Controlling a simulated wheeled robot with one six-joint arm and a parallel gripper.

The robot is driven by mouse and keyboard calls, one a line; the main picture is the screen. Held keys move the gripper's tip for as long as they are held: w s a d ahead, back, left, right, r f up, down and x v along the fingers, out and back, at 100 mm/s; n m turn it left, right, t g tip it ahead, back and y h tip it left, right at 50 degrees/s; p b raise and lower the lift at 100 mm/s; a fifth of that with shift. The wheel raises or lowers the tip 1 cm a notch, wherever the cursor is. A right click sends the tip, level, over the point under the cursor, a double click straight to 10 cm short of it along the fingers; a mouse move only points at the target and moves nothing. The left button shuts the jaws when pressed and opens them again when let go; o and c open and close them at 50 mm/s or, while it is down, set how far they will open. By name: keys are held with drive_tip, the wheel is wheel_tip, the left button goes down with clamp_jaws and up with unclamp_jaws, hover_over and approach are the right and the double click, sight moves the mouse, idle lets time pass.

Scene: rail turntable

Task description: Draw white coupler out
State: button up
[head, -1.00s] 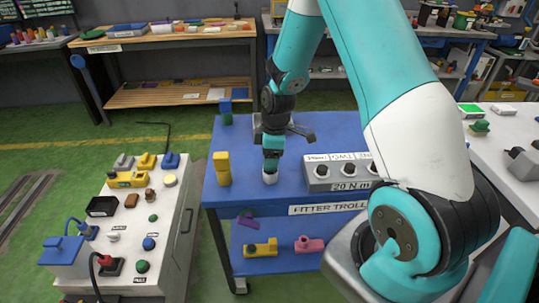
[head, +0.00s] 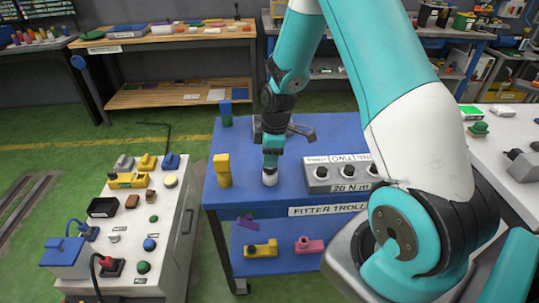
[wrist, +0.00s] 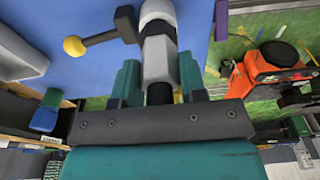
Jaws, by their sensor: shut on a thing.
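The white coupler (head: 269,178) shows in the head view below my gripper (head: 271,160), at the blue trolley top's front part. In the wrist view the pale, faceted coupler (wrist: 158,55) sits between the two teal jaws of my gripper (wrist: 159,80), which are shut on it. A dark part lies at its near end, between the jaws. What the coupler's far end meets is hard to make out.
A yellow block (head: 222,170) stands left of the coupler, and a grey box with black knobs (head: 338,174) is on its right. A dark lever with a yellow ball (wrist: 75,45) lies beside the coupler in the wrist view. A blue block (head: 226,112) stands behind.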

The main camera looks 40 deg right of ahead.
drive_tip(key=shift+r, duration=0.25)
drive_tip(key=shift+r+p, duration=2.5)
drive_tip(key=shift+r, duration=0.55)
drive_tip(key=shift+r+p, duration=1.95)
drive_tip(key=shift+r, duration=0.55)
drive_tip(key=shift+f, duration=0.1)
